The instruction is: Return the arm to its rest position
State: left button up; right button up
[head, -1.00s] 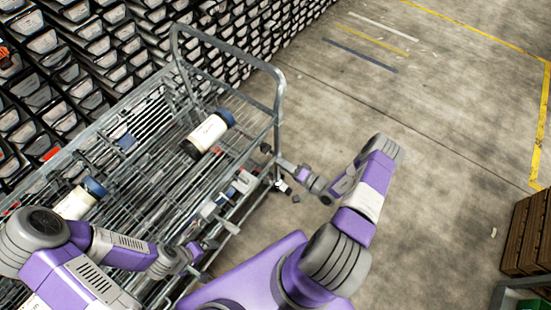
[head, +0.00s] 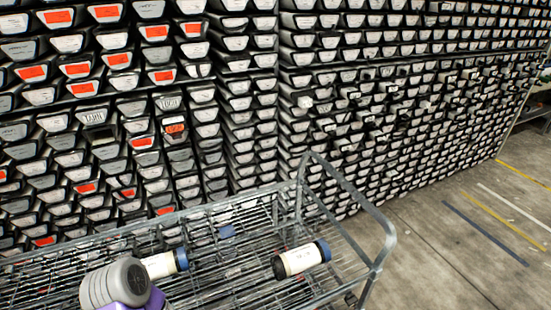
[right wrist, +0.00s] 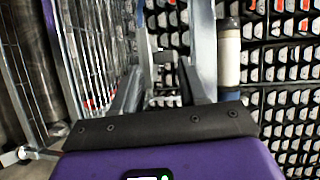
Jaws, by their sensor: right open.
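My right gripper (right wrist: 163,85) shows in the right wrist view, with its two fingers apart and nothing held between them. A core liner (right wrist: 229,58), white with a dark end and a blue end, stands out just right of the right finger, apart from the grip. In the head view, one white core liner with dark and blue ends (head: 301,260) lies on the wire cart. A second liner (head: 160,265) lies to its left, partly hidden behind a grey and purple part of my arm. My left gripper is outside both views.
The wire cart (head: 376,248) stands in front of a tall wall of stacked labelled trays (head: 240,110). Its wire side (right wrist: 85,45) is close on the left in the right wrist view. Open concrete floor (head: 440,270) lies right of the cart.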

jog(key=s+a+f+n+g+h, duration=0.1)
jog(key=s+a+n+g+h, duration=0.15)
jog(key=s+a+g, duration=0.4)
jog(key=s+a+f+n+g+h, duration=0.1)
jog(key=s+a+n+g+h, duration=0.15)
jog(key=s+g, duration=0.55)
jog(key=shift+w+a+r+n+t+h, duration=0.15)
jog(key=shift+w+a+r+t+h, duration=0.15)
jog(key=shift+w+r+t+h, duration=0.35)
jog(key=shift+w+a+r+n+t+h, duration=0.1)
jog(key=shift+w+a+r+t+h, duration=0.25)
jog(key=shift+t, duration=0.5)
jog(key=shift+w+a+r+n+t+h, duration=0.2)
jog(key=shift+w+r+t+h, duration=0.1)
jog(key=shift+w+t+h, duration=0.35)
